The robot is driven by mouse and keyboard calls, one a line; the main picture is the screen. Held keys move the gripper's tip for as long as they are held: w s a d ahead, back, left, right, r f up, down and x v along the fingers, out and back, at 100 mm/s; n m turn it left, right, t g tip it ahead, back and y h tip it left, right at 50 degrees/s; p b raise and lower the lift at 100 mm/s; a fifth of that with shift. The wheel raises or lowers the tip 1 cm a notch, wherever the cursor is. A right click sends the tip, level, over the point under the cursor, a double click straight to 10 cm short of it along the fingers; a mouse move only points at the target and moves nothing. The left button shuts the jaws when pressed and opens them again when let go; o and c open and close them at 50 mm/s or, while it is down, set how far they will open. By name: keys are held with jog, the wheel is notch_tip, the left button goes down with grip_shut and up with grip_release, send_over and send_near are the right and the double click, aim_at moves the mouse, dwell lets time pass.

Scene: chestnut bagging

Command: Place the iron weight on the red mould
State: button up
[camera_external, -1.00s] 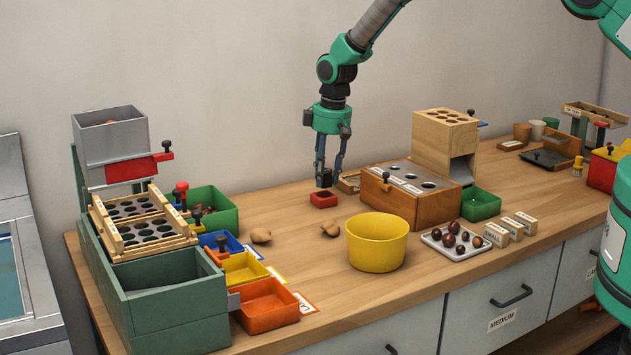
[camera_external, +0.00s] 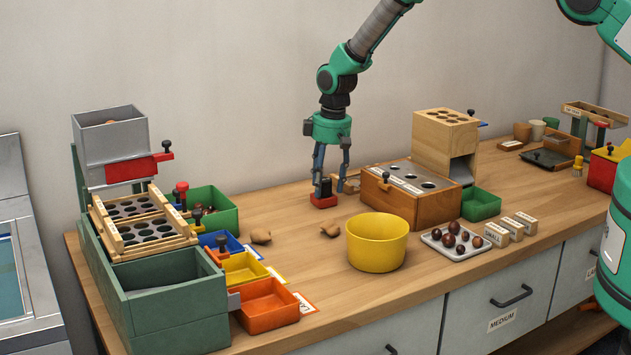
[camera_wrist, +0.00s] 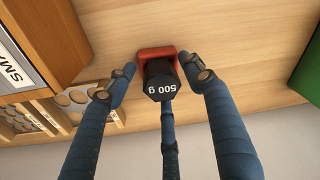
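The black iron weight (camera_external: 326,187), marked 500 g, stands on the small red mould (camera_external: 323,202) near the back of the bench. In the wrist view the weight (camera_wrist: 159,82) covers most of the red mould (camera_wrist: 147,54), whose edges show around it. My gripper (camera_external: 329,189) is around the weight with its fingers spread. In the wrist view the two side fingers of my gripper (camera_wrist: 157,67) stand clear of the weight, with gaps on both sides. A third finger reaches toward the weight from below; whether it touches is unclear.
A wooden box with round holes (camera_external: 424,206) stands close to the right of the mould. A yellow bowl (camera_external: 377,253) and small brown pieces (camera_external: 330,230) lie nearer the front. Bare bench lies to the left of the mould.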

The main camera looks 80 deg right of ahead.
aim_at(329, 180)
notch_tip(329, 180, up, 12)
jog(key=s, duration=0.1)
jog(key=shift+s+p, duration=0.15)
jog(key=shift+p, duration=0.25)
dwell(0.4)
jog(key=shift+a+r, duration=0.1)
jog(key=shift+r, duration=0.05)
dwell(0.4)
